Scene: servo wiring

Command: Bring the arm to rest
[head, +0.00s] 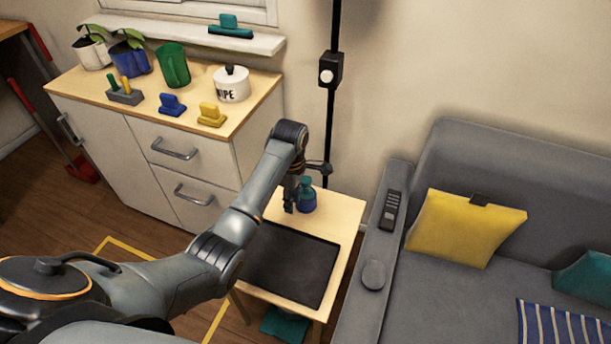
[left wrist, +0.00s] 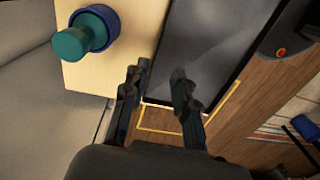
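My left arm reaches from the lower left of the head view to the small wooden side table (head: 347,215). My left gripper (head: 290,205) is low over the back of this table, close to a teal and blue bottle-like object (head: 307,198). In the left wrist view, my left gripper (left wrist: 160,76) has its two fingers apart with nothing between them. The teal and blue object (left wrist: 88,33) stands to the upper left, clear of the fingers. A dark flat panel (head: 290,266) lies on the tabletop. My right gripper is in neither view.
A grey sofa (head: 470,160) with a yellow cushion (head: 462,228) is to the right; a remote (head: 391,210) lies on its arm. A cabinet (head: 115,140) at the back left carries plants, a green mug (head: 173,66) and a white pot (head: 231,86). A black pole stands behind the table.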

